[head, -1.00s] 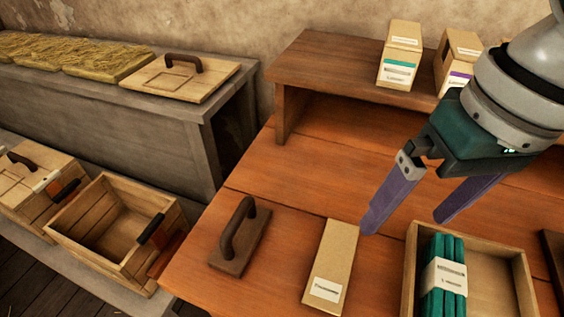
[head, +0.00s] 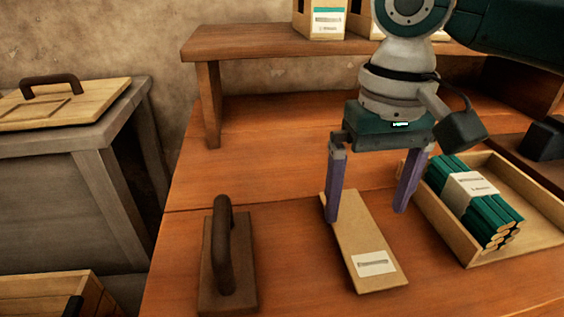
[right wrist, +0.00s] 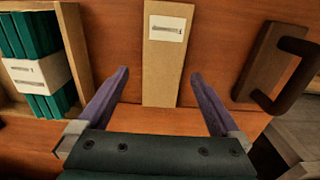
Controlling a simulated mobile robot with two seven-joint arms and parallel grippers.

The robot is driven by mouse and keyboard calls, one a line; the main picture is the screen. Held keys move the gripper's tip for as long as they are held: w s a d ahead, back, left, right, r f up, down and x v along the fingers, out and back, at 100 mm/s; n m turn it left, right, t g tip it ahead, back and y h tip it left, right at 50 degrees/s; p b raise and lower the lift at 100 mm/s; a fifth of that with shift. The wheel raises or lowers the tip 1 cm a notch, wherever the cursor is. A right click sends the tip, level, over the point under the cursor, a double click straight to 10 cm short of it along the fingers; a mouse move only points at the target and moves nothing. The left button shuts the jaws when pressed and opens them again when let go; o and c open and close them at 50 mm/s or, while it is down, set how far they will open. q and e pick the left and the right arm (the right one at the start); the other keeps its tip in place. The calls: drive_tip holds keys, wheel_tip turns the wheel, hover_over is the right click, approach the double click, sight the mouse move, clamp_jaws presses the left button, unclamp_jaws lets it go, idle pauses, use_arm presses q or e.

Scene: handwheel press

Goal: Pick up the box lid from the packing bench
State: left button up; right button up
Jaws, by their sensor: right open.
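The box lid (head: 366,240), a long narrow tan cardboard piece with a white label at its near end, lies flat on the wooden packing bench (head: 290,225). My right gripper (head: 365,209) is open above the far part of the lid, with one purple finger on each side of it in the head view. In the right wrist view the lid (right wrist: 166,70) runs between the two open fingers (right wrist: 160,75), and nothing is held. Whether the fingertips touch the bench is not clear. My left gripper is not in view.
A dark block with an arched handle (head: 232,252) stands left of the lid. A wooden tray (head: 530,205) with green-wrapped sticks (head: 472,205) is close on the right. A raised shelf (head: 255,42) with cartons (head: 322,20) is behind. A handled wooden lid (head: 65,103) lies on a grey bench.

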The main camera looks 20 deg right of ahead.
sight(358, 231)
drive_tip(key=f+b, duration=0.1)
drive_tip(key=f, duration=0.3)
drive_tip(key=shift+a+f, duration=0.1)
drive_tip(key=shift+a, duration=0.1)
drive_tip(key=c, duration=1.2)
drive_tip(key=shift+c, duration=0.2)
